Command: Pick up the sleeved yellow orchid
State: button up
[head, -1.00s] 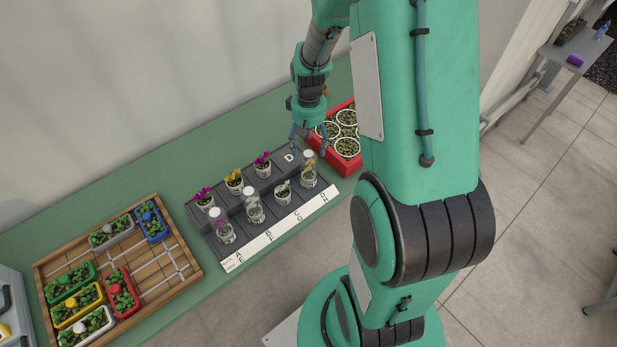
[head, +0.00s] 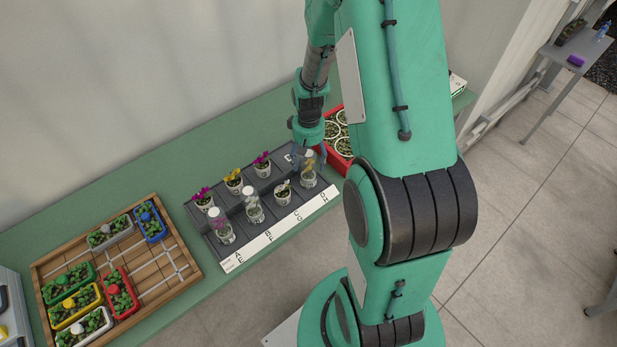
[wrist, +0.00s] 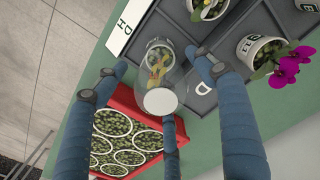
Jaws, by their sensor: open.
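The sleeved yellow orchid (head: 308,172) stands upright at the right end of the rack's front row, in a clear sleeve with a white top. In the wrist view the sleeved orchid (wrist: 157,62) shows yellow blooms behind clear plastic, and its white top faces the camera. My gripper (head: 309,154) is open above and around the sleeve's upper part. In the wrist view its blue fingers (wrist: 158,88) spread on either side of the sleeve, with a third finger below it in the picture. I cannot tell whether any finger touches the sleeve.
The dark rack (head: 236,220) also holds two other sleeved plants and several unsleeved orchids; its back slot at D looks empty. A red crate (wrist: 175,140) of round pots stands close beside my gripper. A wooden tray (head: 180,285) lies at the left, with bare green bench between.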

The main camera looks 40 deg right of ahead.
jog(key=shift+a+f+b, duration=0.1)
jog(key=shift+f+b, duration=0.3)
jog(key=shift+f, duration=2.2)
grip_shut()
jog(key=shift+r, duration=0.1)
jog(key=shift+r, duration=0.75)
notch_tip(320, 180, up, 2)
jog(key=shift+r+p, duration=0.1)
jog(key=shift+p, duration=0.25)
jog(key=s+a, duration=0.3)
jog(key=s, duration=0.4)
jog(key=s+a+r, duration=0.1)
jog(key=s+a, duration=0.2)
jog(key=s, duration=0.4)
jog(key=shift+s+a+p, duration=0.3)
jog(key=shift+p, duration=0.1)
